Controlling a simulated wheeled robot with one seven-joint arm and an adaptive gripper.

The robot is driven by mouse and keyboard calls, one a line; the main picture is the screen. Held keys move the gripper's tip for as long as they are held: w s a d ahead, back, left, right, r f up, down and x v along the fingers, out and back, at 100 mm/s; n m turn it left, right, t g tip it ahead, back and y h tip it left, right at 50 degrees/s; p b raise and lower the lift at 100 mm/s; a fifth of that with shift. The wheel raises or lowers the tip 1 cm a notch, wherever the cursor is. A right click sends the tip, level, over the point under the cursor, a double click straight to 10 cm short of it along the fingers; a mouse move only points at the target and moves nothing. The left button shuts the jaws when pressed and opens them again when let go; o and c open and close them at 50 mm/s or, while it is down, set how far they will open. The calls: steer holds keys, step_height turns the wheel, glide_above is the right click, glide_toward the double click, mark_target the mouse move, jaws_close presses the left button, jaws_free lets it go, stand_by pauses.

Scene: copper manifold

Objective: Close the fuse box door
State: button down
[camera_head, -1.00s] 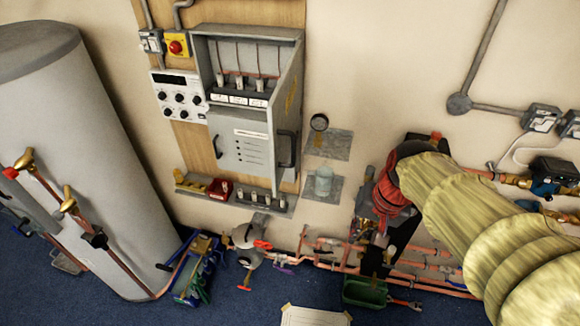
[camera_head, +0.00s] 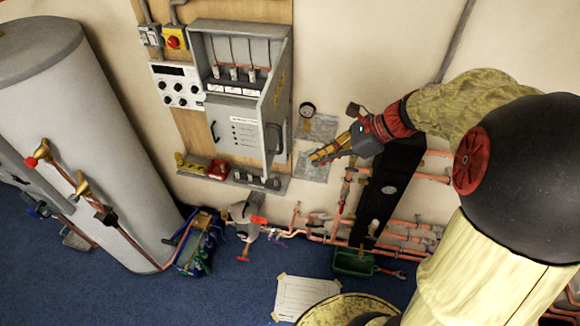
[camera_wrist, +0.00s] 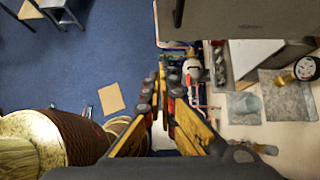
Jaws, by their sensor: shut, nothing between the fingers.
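The grey fuse box (camera_head: 240,27) is mounted on the wooden backboard. Its upper part is open, with fuses and copper wires showing inside. A grey panel with a label and slots (camera_head: 239,132), apparently the door, stands out in front of the lower part. A black handle (camera_head: 275,138) shows at its right; the hinge line is unclear. My gripper (camera_head: 315,157) is shut and empty, to the right of the box and apart from the handle. In the wrist view, my fingers (camera_wrist: 166,82) point toward the floor side, and a large grey surface (camera_wrist: 235,18) fills the top.
Copper pipes (camera_head: 320,238) run low along the wall. A shelf with a red bin (camera_head: 219,169) sits below the box. A white cylinder (camera_head: 95,130) stands left. Blue floor in front is partly clear.

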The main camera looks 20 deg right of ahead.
steer(key=w+a+r+p+x, duration=0.1)
steer(key=r+p+x, duration=0.1)
steer(key=x, duration=1)
steer(key=shift+a+f, duration=0.15)
steer(key=shift+a, duration=0.4)
steer(key=shift+w+a, duration=0.1)
steer(key=shift+w, duration=0.05)
